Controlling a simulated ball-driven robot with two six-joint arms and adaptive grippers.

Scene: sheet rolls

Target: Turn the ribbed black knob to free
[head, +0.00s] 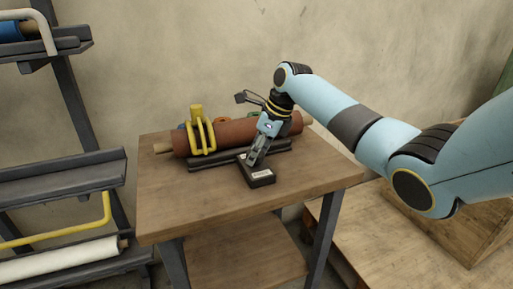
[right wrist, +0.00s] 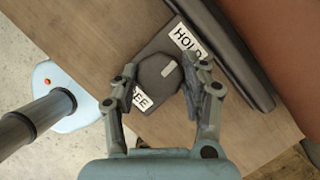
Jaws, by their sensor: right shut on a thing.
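The black knob (right wrist: 156,82) sits on a dark block (right wrist: 152,48) between a HOLD label (right wrist: 187,40) and a partly covered label ending in "EE" (right wrist: 140,98). The knob's pale mark lies on its upper right side, towards HOLD. My right gripper (right wrist: 165,76) is shut on the knob, one finger on either side of it. In the head view my right gripper (head: 256,157) reaches down onto the block (head: 262,177), hiding the knob there. My left gripper is not in view.
A red-brown roll (head: 228,134) lies across the wooden table (head: 205,202) behind the block. A yellow clamp (head: 201,134) straddles it. A dark rack (head: 60,180) with a white roll (head: 60,262) stands at left. The table's front left is clear.

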